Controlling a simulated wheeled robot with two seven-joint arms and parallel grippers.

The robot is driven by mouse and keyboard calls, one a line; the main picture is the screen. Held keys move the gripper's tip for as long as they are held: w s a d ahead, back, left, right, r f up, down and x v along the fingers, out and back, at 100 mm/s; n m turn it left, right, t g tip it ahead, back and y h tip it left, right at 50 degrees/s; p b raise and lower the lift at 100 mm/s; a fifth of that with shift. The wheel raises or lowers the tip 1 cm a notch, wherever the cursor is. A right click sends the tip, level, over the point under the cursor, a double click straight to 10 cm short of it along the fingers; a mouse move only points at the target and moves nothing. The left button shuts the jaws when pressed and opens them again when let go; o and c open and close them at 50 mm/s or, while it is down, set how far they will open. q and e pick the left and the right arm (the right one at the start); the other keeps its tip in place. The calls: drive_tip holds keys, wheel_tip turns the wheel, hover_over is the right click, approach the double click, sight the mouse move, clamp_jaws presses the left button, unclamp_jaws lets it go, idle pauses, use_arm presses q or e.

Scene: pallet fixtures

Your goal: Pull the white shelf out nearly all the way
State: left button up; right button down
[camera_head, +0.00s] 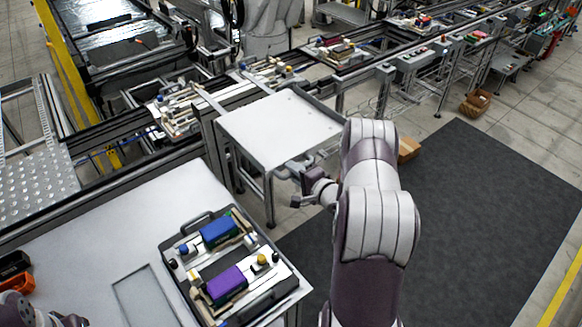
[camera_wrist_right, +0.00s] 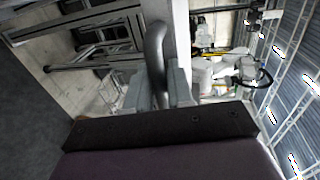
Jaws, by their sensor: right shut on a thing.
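The white shelf (camera_head: 278,128) is a flat, empty board on a grey metal frame, in the middle of the head view beside the conveyor line. My right gripper (camera_head: 287,173) is at the shelf's near edge. In the right wrist view, its jaws (camera_wrist_right: 167,92) are shut on a grey curved handle (camera_wrist_right: 156,45), which stands out beside a pale upright strip. In the head view my own arm hides part of the shelf's right side. My left gripper (camera_head: 62,320) shows only in part at the bottom left corner, and its jaws cannot be made out.
A black tray (camera_head: 250,311) with blue and purple blocks lies on the near white table (camera_head: 60,245). A dark mat (camera_head: 480,190) covers open floor to the right. A cardboard box (camera_head: 408,149) stands behind my right arm. Conveyors run along the back.

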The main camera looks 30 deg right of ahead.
drive_tip(key=shift+w, duration=0.1)
drive_tip(key=c, duration=1.1)
unclamp_jaws()
drive_tip(key=shift+c, duration=0.2)
drive_tip(key=shift+s, duration=0.35)
drive_tip(key=b+v, duration=0.3)
drive_tip(key=v, duration=0.9)
drive_tip(key=shift+d, duration=0.15)
